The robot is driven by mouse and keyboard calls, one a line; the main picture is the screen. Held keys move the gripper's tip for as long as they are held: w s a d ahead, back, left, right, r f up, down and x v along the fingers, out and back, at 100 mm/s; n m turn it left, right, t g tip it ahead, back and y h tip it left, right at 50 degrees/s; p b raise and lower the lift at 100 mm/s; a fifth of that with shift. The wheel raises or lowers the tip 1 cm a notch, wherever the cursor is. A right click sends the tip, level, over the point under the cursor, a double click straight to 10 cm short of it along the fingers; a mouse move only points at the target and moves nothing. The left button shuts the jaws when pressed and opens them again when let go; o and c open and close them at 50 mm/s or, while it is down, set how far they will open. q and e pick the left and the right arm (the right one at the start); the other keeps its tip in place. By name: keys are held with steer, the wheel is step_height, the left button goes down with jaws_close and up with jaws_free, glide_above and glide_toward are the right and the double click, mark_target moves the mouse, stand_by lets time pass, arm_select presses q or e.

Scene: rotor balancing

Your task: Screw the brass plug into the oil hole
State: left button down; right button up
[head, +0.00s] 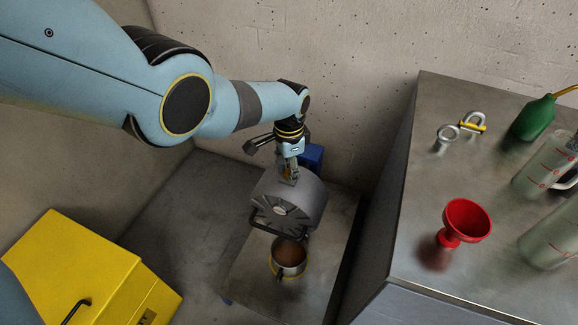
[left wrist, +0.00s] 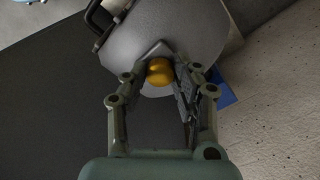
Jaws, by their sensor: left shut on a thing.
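The brass plug (left wrist: 159,71) shows in the left wrist view as a rounded golden knob between my left gripper's fingers, at the top of the grey rotor housing (left wrist: 165,25). In the head view the housing (head: 300,196) stands on a low metal bench, and my left gripper (head: 290,174) points down onto its top. The left gripper (left wrist: 160,80) is shut on the plug. The oil hole is hidden under the plug, so I cannot tell how deep the plug sits. My right gripper is not in view.
A pot of brown contents (head: 289,254) stands before the housing on the low bench (head: 262,285). On the taller bench at right are a red funnel (head: 467,220), shackles (head: 472,123), a green oil bottle (head: 533,118) and clear jugs (head: 548,165). A yellow box (head: 75,262) is lower left.

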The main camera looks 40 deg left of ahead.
arm_select(q)
steer(key=m, duration=0.5)
steer(key=shift+w+m, duration=0.1)
steer(key=shift+m, duration=0.3)
steer(key=m, duration=0.5)
steer(key=c, duration=1.4)
jaws_free()
steer(key=shift+m, duration=0.4)
steer(key=o, duration=0.5)
steer(key=shift+c, duration=0.2)
steer(key=shift+c, duration=0.8)
step_height(320, 180, up, 6)
steer(key=p, duration=0.5)
steer(key=shift+r+p, duration=0.1)
steer(key=shift+p, duration=0.25)
